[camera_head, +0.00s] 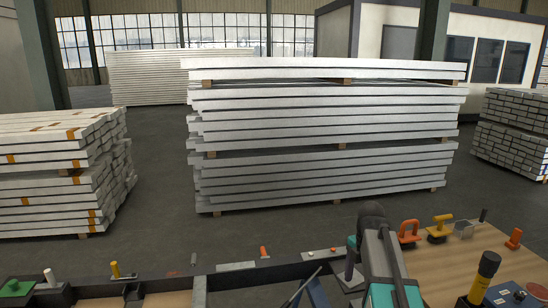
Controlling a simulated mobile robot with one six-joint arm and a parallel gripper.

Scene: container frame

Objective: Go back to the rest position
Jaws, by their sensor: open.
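My arm (384,262), with teal and grey links and a dark upper joint, rises from the lower right of the head view. It stands folded close to the work surface. I cannot make out any gripper fingers in this view, and nothing held shows. The wooden work surface (440,262) lies beside and behind the arm. On it stand an orange-handled tool (409,232), a yellow-handled tool (439,229) and a black and yellow cylinder (482,278).
A dark frame edge (170,284) with small fittings crosses the bottom. Beyond it is open grey floor (300,228).

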